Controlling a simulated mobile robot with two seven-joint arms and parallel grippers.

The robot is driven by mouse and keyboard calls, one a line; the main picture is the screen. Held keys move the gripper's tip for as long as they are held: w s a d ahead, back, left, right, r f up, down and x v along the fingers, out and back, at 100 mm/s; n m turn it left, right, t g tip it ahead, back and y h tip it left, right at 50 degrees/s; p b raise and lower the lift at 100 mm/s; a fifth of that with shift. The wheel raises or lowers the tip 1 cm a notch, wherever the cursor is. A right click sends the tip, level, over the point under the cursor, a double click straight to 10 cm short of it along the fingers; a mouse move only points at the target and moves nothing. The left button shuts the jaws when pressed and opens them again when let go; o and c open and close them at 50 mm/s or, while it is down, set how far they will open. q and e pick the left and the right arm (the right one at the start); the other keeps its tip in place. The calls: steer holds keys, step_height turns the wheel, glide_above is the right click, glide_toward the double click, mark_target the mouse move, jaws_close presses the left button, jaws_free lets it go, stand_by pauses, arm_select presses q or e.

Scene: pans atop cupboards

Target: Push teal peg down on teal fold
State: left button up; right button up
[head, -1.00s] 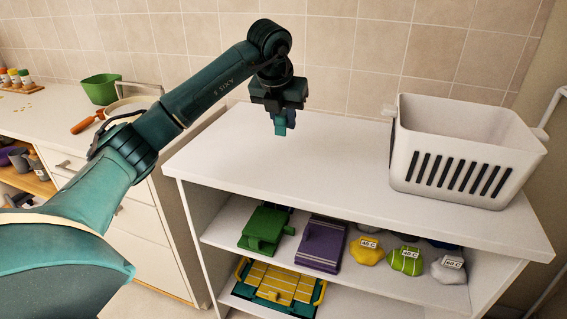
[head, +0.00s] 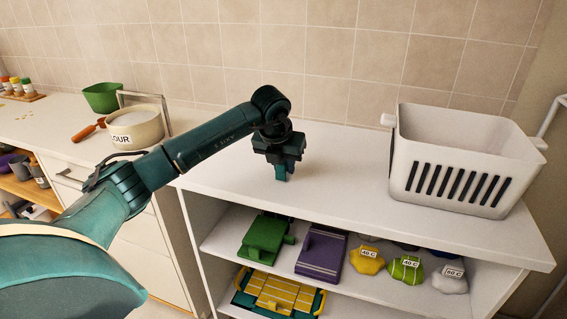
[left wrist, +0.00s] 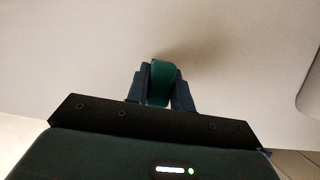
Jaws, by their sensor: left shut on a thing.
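My left gripper (head: 281,166) is over the left part of the white cupboard top in the head view. It points down and is shut on a small teal peg (head: 280,176). In the left wrist view the teal peg (left wrist: 160,82) sits between the two dark fingers (left wrist: 158,98), with the white top behind it. The peg's lower end is at or just above the top; I cannot tell whether it touches. I cannot make out a teal fold on the cupboard top. My right gripper is not in view.
A white slotted basket (head: 455,150) stands at the right of the top. Below are a green item (head: 264,240), a purple item (head: 321,250), labelled pouches (head: 406,269) and a yellow and teal rack (head: 280,292). The middle of the cupboard top (head: 345,165) is clear.

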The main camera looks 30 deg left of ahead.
arm_select(q)
steer(key=shift+f, duration=0.3)
steer(key=o, duration=1)
steer(key=shift+c, duration=0.2)
steer(key=shift+r, duration=0.1)
